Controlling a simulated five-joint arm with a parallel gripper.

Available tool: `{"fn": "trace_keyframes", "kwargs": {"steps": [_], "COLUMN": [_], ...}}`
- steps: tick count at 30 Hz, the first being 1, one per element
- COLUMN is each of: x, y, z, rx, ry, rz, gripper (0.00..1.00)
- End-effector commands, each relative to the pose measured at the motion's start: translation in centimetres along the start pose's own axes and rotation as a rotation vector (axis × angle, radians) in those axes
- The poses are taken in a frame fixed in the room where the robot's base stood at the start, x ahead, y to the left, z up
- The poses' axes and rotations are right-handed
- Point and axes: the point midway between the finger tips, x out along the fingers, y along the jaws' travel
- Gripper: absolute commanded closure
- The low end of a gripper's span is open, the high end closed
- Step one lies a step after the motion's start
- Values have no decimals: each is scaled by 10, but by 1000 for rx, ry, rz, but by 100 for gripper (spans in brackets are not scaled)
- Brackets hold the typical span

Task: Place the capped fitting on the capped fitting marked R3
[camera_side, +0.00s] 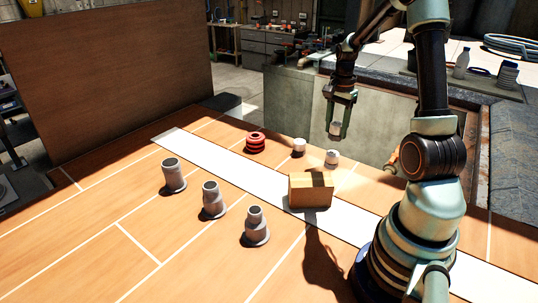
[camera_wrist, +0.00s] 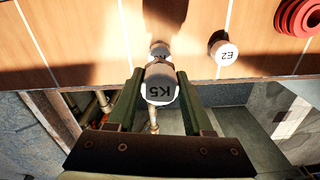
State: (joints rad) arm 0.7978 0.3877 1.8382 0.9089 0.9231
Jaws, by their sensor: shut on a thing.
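My gripper (camera_side: 338,122) is shut on a white-capped fitting (camera_side: 336,129) and holds it in the air beyond the far side of the board. In the wrist view the fitting's cap (camera_wrist: 161,92) reads K5, upside down, between the jaws (camera_wrist: 160,74). A second capped fitting (camera_side: 331,158) stands upright on the board just below the held one; in the wrist view it is mostly hidden behind K5 (camera_wrist: 160,47), and its mark cannot be read. Another capped fitting (camera_side: 299,146), marked E2 in the wrist view (camera_wrist: 227,54), stands to its left. I see no R3 mark.
A stack of red rings (camera_side: 255,142) stands left of the fittings. A cardboard box (camera_side: 310,190) sits on the white strip in front of them. Three grey stepped fittings (camera_side: 212,199) stand at the front left. A pit (camera_side: 290,105) lies beyond the board's far edge.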

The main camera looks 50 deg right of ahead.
Motion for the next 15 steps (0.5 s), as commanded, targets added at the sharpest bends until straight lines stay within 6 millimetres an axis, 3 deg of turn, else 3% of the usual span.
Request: {"fn": "trace_keyframes", "kwargs": {"steps": [15], "x": [51], "y": [0], "z": [0], "rx": [0], "ry": [0], "rz": [0], "gripper": [100]}}
